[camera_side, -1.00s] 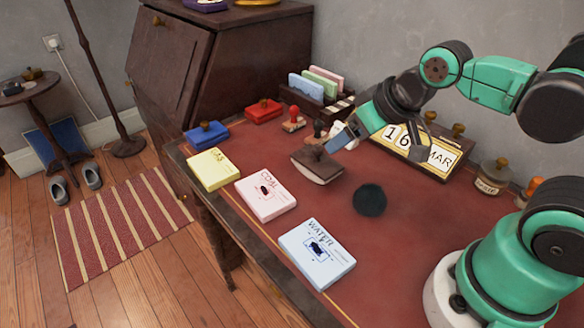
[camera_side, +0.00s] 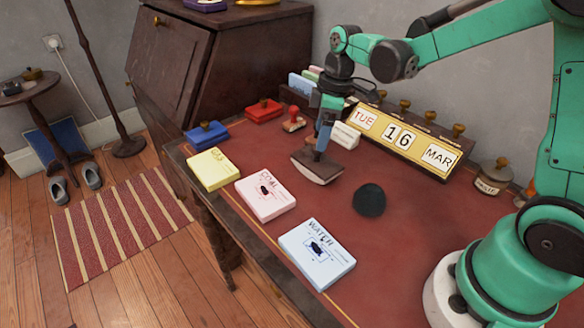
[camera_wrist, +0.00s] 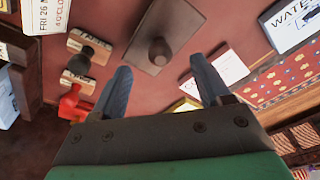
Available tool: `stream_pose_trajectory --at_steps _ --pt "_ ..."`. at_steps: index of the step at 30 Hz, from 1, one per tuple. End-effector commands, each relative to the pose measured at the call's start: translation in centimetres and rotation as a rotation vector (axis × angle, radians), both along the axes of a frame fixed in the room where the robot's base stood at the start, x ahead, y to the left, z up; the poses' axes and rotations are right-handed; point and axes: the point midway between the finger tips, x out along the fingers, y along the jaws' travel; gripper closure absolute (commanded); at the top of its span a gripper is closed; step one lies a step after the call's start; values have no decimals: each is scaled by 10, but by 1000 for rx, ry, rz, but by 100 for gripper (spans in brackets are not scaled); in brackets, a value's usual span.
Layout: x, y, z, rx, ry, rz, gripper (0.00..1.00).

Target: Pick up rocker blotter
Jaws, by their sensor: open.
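The rocker blotter (camera_side: 317,172) is a dark brown block with a pale curved underside, resting on the red desk top. In the wrist view the blotter (camera_wrist: 150,22) shows from above, with a round brown knob standing on it. My gripper (camera_side: 323,145) is over the blotter, pointing down; in the side view its fingers hide the knob. In the wrist view my gripper (camera_wrist: 163,78) has its two blue-grey fingers wide apart and nothing between them. The knob lies just beyond the fingertips, roughly midway between them. I cannot tell the exact height gap.
A red-handled stamp (camera_side: 293,121), a white block (camera_side: 345,135) and a calendar stand (camera_side: 405,140) are close behind. Pink (camera_side: 265,196), yellow (camera_side: 213,169) and blue (camera_side: 317,254) card stacks lie in front. A dark round object (camera_side: 369,200) sits to the right.

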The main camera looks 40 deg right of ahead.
Motion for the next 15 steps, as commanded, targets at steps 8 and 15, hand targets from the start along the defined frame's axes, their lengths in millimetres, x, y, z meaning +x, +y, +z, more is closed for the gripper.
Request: stream_pose_trajectory --at_steps 8,15 --pt "4 4 -36 -1 -2 -1 30" --pt "5 5 -45 0 -2 -2 30"
